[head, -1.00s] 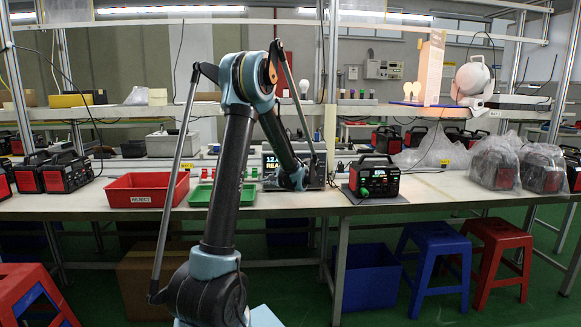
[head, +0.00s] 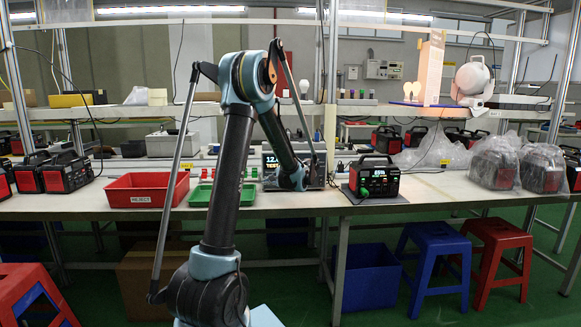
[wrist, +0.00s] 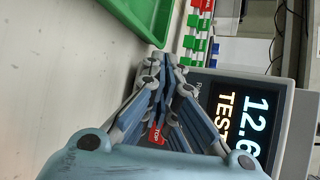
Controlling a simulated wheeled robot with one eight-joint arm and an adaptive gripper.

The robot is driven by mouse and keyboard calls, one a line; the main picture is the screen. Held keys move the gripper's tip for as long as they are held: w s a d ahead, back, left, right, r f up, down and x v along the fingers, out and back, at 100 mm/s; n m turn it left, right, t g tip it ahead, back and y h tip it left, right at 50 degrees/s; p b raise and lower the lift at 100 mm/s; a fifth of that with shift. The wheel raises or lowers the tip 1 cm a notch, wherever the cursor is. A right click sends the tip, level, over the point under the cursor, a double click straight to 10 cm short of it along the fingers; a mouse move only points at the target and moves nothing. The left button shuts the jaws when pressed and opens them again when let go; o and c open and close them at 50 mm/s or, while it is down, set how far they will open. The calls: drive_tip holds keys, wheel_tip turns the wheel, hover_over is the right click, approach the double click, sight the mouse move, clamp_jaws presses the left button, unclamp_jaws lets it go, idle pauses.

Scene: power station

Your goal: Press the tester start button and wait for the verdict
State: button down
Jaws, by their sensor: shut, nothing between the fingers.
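The tester (head: 318,170) stands on the bench behind my arm. My gripper (wrist: 165,65) is shut and empty, close in front of the tester's face. A red label, apparently reading STOP (wrist: 157,135), shows between the finger links. The start button is hidden, and I cannot tell whether my fingertips touch it. The red and black power station (head: 374,180) stands upright on a dark mat right of the tester, its small display lit.
A red REJECT tray (head: 146,190) and a green tray (head: 198,196) lie left of the tester; the green tray also shows in the wrist view (wrist: 150,20). Bagged power stations (head: 495,165) stand at the right. Bare bench lies between them and the unit.

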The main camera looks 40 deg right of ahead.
drive_tip(key=shift+s+a, duration=0.1)
drive_tip(key=shift+s, duration=0.1)
drive_tip(key=shift+s+a, duration=0.5)
drive_tip(key=shift+s, duration=0.35)
drive_tip(key=shift+s+a, duration=0.55)
drive_tip(key=shift+s, duration=0.3)
drive_tip(key=shift+s+a, duration=0.5)
drive_tip(key=shift+s, duration=0.35)
drive_tip(key=shift+a, duration=0.1)
